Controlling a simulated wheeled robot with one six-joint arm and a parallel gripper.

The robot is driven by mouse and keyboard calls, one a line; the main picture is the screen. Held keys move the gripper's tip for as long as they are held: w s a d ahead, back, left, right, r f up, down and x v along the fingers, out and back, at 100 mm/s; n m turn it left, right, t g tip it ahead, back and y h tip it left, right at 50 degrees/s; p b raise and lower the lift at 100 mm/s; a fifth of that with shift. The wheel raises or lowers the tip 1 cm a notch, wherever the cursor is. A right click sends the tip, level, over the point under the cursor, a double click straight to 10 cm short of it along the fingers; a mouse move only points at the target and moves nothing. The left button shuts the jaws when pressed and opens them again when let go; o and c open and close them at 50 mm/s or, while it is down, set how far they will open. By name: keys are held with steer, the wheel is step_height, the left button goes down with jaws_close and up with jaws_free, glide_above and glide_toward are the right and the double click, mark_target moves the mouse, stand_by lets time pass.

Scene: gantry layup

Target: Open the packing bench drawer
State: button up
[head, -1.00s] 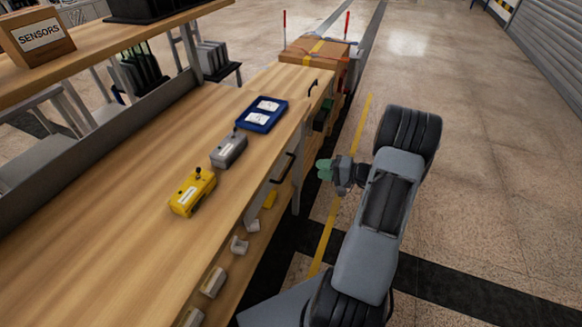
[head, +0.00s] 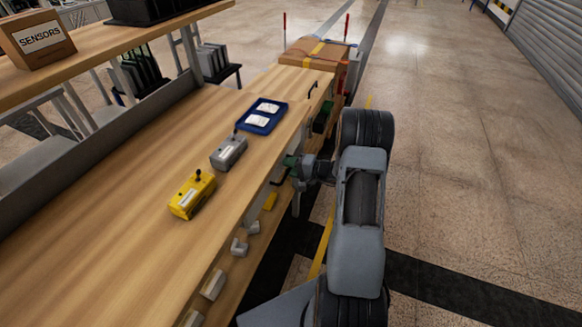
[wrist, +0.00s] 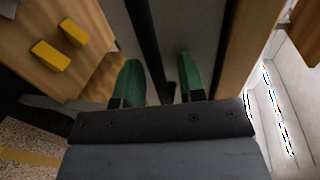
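The packing bench (head: 130,215) runs along the left with a wooden top. Its drawer front is grey and largely hidden by my gripper in the head view; it fills the middle of the wrist view (wrist: 212,40). The dark bar handle (wrist: 146,45) stands out from it, and part of it shows in the head view (head: 281,179). My gripper (wrist: 158,80) has two green fingertips spread apart, one each side of the handle, with gaps visible. In the head view my gripper (head: 291,163) is at the bench's right side, just below the top edge.
A yellow control box (head: 192,195), a grey one (head: 229,152) and a blue tray (head: 262,116) sit on the top. Another dark handle (head: 313,90) is farther along. Small blocks (head: 213,284) lie on a lower shelf. The floor to the right is clear.

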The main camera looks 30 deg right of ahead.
jaws_close()
stand_by(0.6)
